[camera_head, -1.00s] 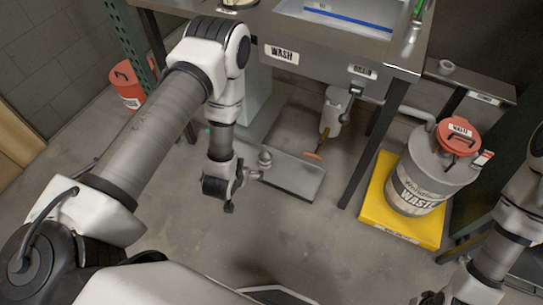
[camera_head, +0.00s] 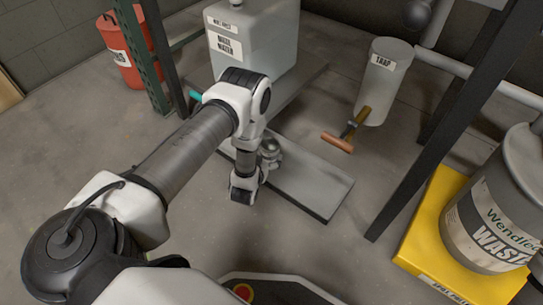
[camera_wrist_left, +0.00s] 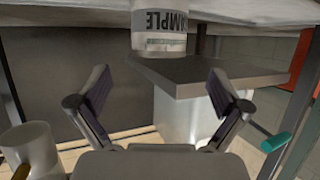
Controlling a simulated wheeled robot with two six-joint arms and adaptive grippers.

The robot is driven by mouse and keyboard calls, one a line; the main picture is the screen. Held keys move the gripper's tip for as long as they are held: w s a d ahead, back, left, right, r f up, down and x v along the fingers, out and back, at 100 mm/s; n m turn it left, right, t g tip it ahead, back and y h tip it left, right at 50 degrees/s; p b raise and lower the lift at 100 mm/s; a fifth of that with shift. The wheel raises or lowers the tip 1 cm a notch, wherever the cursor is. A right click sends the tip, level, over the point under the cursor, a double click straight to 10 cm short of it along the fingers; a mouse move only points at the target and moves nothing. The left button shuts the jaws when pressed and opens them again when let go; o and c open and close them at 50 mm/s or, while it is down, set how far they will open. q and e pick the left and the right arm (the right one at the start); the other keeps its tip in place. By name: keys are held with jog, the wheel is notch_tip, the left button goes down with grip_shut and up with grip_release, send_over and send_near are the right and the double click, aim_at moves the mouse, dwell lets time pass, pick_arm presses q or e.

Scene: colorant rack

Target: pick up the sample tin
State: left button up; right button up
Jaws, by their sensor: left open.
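The sample tin (camera_head: 269,146) is a small silver tin standing on a low grey platform (camera_head: 315,190) in the head view. In the left wrist view, the tin (camera_wrist_left: 160,32) appears upside down at the top centre, with a white label reading SAMPLE; part of it is cut off by the frame edge. My left gripper (camera_head: 258,168) is close beside the tin, on its near side. In the left wrist view, its two fingers (camera_wrist_left: 158,85) are spread apart with nothing between them, and the tin is beyond the fingertips. My right gripper is out of view.
A white waste water container (camera_head: 262,50) stands behind the platform. A dark table leg (camera_head: 440,140) and a waste drum (camera_head: 500,215) on a yellow base stand farther right.

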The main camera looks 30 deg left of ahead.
aim_at(272, 141)
pick_arm(q)
jog(key=b+x, duration=0.5)
jog(key=x, duration=0.2)
jog(key=shift+w, duration=0.2)
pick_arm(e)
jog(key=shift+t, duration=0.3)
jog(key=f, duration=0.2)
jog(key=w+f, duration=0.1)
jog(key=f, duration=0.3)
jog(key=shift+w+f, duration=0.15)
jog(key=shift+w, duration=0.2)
pick_arm(q)
jog(key=shift+r, duration=0.15)
jog(key=c, duration=1.1)
